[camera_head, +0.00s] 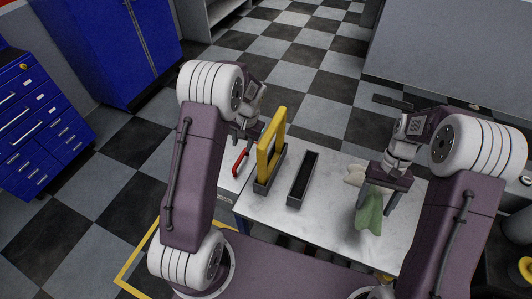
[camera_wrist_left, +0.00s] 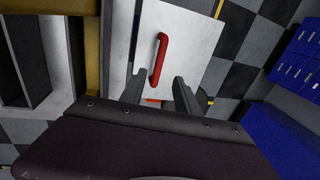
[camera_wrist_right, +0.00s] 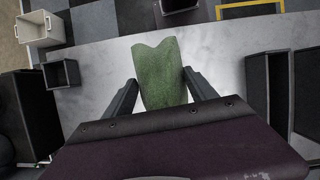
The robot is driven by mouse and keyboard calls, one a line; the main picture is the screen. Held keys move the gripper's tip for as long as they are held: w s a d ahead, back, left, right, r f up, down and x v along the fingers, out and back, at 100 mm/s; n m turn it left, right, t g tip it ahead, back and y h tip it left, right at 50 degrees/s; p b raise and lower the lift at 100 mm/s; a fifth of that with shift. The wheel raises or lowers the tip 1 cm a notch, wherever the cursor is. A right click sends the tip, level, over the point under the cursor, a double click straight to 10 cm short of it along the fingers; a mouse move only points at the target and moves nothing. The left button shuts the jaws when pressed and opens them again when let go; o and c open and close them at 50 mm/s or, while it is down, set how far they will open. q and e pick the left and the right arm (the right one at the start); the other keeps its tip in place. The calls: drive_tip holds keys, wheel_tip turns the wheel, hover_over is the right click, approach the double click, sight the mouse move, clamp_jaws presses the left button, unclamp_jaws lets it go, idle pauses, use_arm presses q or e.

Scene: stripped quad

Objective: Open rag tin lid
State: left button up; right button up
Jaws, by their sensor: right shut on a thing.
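The tin's lid shows in the left wrist view as a pale flat panel (camera_wrist_left: 185,25) with a red bar handle (camera_wrist_left: 157,60). The red handle (camera_head: 240,161) also shows in the head view at the table's left end. My left gripper (camera_head: 249,136) is open and empty close to the handle; its fingertips (camera_wrist_left: 160,86) point toward it, with the handle just beyond them. A small red part shows between the fingers. My right gripper (camera_head: 376,200) is shut on a green rag (camera_head: 369,212), which hangs over the table. The rag (camera_wrist_right: 160,75) shows between the fingers in the right wrist view.
A yellow frame (camera_head: 264,160) stands upright in a dark holder right of the handle. A long dark tray (camera_head: 302,178) lies beside it on the pale table (camera_head: 325,215). Small bins (camera_wrist_right: 40,28) show in the right wrist view. Blue cabinets (camera_head: 105,45) stand at left.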

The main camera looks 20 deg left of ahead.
sight(241, 157)
use_arm(q)
drive_tip(key=f, duration=0.2)
drive_tip(key=a+f, duration=0.1)
drive_tip(key=f, duration=0.2)
drive_tip(key=w+f, duration=0.1)
drive_tip(key=f, duration=0.1)
drive_tip(key=shift+a+f, duration=0.15)
drive_tip(key=shift+f, duration=0.25)
drive_tip(key=shift+s+a+f, duration=0.15)
drive_tip(key=shift+s+f, duration=0.05)
drive_tip(key=shift+f, duration=0.3)
drive_tip(key=shift+w+f, duration=0.1)
drive_tip(key=shift+w, duration=0.05)
drive_tip(key=shift+c, duration=0.4)
clamp_jaws()
